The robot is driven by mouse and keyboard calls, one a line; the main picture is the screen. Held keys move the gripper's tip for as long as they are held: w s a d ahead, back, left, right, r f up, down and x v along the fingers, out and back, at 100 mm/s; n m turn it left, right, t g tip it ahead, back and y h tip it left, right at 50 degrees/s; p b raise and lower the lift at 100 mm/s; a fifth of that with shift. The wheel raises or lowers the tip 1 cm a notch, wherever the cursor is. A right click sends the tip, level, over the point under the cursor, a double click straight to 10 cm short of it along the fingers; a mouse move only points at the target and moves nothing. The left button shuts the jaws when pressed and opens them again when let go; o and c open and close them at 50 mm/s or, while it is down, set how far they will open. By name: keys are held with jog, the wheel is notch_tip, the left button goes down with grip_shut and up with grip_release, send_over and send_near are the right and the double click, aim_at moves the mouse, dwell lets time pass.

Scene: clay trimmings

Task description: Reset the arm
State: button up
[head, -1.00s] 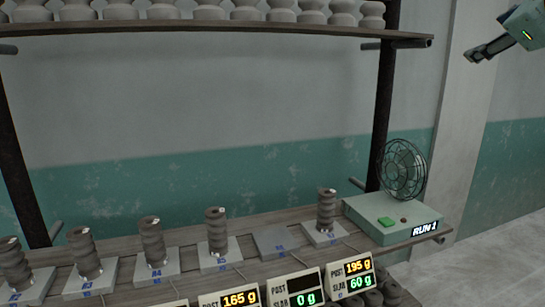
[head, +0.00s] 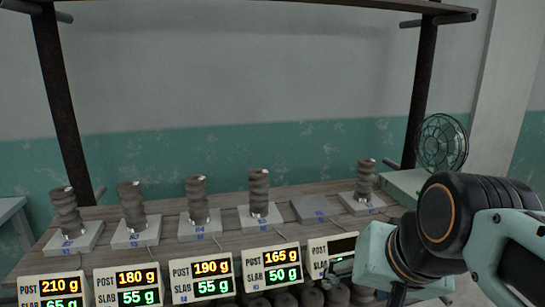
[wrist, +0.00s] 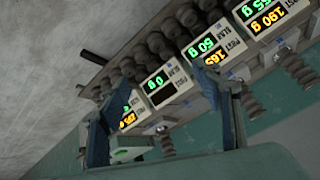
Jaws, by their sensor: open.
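My arm (head: 450,220) reaches in from the right in the head view, in front of the right end of the bench. It covers part of the fan box and the rightmost readouts. My gripper (wrist: 172,80) shows in the wrist view with its two fingers wide apart and nothing between them. The bench's readouts lie beyond the fingers, upside down in that view. In the head view the gripper is low and mostly hidden by the arm or cut off by the frame.
Ridged clay posts stand on small scales along the bench (head: 160,255); one scale (head: 315,209) is bare. Weight readouts (head: 203,275) line the front edge, with more clay pieces below. A wire fan (head: 441,143) stands at the right end. A shelf (head: 270,4) hangs above.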

jog(key=s+a+f+n, duration=0.1)
jog(key=s+f+n, duration=0.1)
jog(key=s+f, duration=0.25)
notch_tip(320, 180, up, 24)
jog(key=g+p, duration=0.1)
jog(key=p, duration=2.4)
jog(key=shift+w+r+n+h, duration=0.15)
jog(key=shift+r+n+h, duration=0.05)
jog(key=shift+n+h, duration=0.2)
